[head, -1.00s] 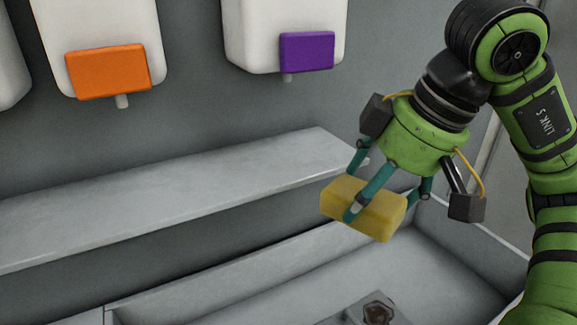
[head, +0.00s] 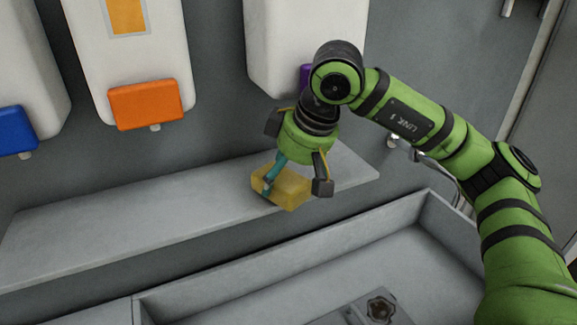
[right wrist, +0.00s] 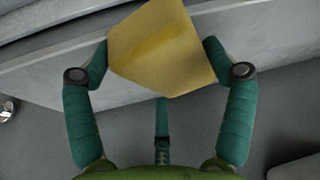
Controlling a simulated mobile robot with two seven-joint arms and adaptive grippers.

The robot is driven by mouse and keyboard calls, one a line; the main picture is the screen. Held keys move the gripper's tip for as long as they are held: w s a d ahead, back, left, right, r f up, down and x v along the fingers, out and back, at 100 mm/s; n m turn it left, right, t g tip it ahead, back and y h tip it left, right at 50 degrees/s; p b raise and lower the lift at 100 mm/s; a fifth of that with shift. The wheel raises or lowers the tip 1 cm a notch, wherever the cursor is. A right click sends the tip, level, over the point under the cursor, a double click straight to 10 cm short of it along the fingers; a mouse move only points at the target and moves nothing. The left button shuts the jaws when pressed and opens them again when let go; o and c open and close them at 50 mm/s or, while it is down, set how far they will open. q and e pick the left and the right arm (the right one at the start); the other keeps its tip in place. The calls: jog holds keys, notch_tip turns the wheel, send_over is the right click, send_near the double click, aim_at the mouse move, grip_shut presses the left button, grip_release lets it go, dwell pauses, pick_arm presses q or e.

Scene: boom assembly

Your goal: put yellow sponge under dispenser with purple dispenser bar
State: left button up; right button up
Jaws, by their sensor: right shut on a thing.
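The yellow sponge (head: 287,190) is held in my right gripper (head: 275,184), at the shelf's front edge in the head view. In the right wrist view the sponge (right wrist: 165,45) sits between the teal fingers of my right gripper (right wrist: 160,55). The purple dispenser bar (head: 305,77) shows only as a sliver, mostly hidden behind my right arm. Its white dispenser (head: 285,45) hangs on the wall above the shelf. My left gripper is not in view.
A grey shelf (head: 130,215) runs along the wall under the dispensers. An orange dispenser bar (head: 147,104) and a blue dispenser bar (head: 14,130) are to the left. A sink basin (head: 400,255) lies in front. The visible shelf top is clear.

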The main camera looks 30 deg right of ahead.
jog(key=shift+f, duration=0.25)
jog(key=shift+s+d, duration=0.15)
jog(key=shift+s, duration=0.05)
jog(key=shift+f+b, duration=0.2)
jog(key=shift+b, duration=0.1)
jog(key=o, duration=0.9)
jog(key=shift+w, duration=0.1)
